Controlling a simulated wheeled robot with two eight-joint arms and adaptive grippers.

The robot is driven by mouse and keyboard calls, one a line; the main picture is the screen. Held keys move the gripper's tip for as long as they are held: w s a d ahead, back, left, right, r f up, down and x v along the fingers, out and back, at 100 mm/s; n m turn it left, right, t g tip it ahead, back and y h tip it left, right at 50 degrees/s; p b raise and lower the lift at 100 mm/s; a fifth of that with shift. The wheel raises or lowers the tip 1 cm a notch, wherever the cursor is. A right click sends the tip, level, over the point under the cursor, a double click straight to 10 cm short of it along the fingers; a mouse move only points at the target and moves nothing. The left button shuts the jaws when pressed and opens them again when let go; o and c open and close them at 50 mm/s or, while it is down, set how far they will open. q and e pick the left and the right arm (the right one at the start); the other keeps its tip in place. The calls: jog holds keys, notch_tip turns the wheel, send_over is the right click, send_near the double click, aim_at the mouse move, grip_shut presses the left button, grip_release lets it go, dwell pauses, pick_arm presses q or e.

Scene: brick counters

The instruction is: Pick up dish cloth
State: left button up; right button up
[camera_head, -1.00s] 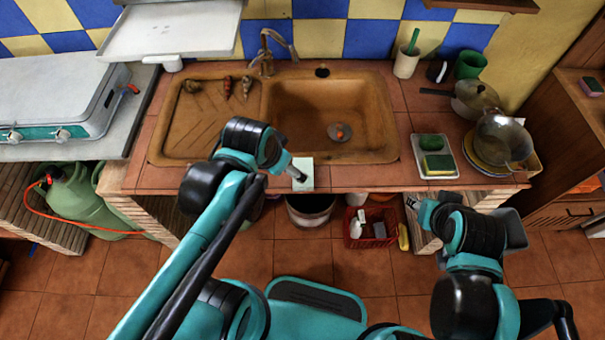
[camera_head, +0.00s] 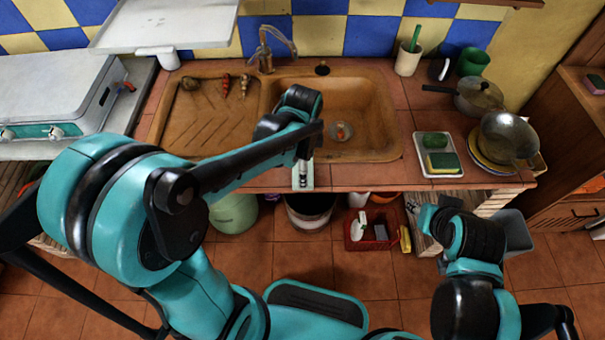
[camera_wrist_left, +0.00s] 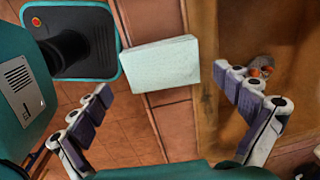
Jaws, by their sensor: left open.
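The dish cloth is a pale mint-white folded block. In the head view the cloth (camera_head: 296,183) lies on the counter's front edge below the sink, partly covered by my left gripper (camera_head: 303,174). In the left wrist view the whole cloth (camera_wrist_left: 160,63) shows, lying on the tiled edge. My left gripper (camera_wrist_left: 168,115) is open there, with its fingers wide apart, one toward each side of the cloth. No finger visibly touches it. My right gripper (camera_head: 415,206) is beside the folded right arm, away from the cloth; its jaws are too small to read.
The brown sink (camera_head: 365,110) lies just behind the cloth, with a faucet (camera_head: 268,50). A white tray (camera_head: 421,158) with sponges and stacked pans (camera_head: 509,138) stand to the right. A red crate (camera_head: 370,240) is on the floor under the counter.

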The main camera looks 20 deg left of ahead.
pick_arm(q)
jog(key=f, duration=0.1)
jog(key=f+b, duration=0.1)
jog(key=f, duration=0.1)
jog(key=shift+w+f, duration=0.25)
jog(key=shift+f, duration=0.1)
jog(key=shift+r, duration=0.1)
jog(key=c, duration=1)
jog(key=shift+r, duration=0.55)
jog(key=r+p, duration=0.1)
jog(key=r, duration=0.1)
jog(key=r+p, duration=0.1)
jog(key=r, duration=0.1)
jog(key=shift+s+d+p, duration=0.15)
jog(key=shift+d+p, duration=0.15)
jog(key=s+d+r+p, duration=0.2)
jog(key=d+r, duration=0.4)
jog(key=d, duration=0.4)
jog(key=shift+s+d+p, duration=0.3)
jog(key=shift+s+p, duration=0.1)
jog(key=shift+p, duration=0.25)
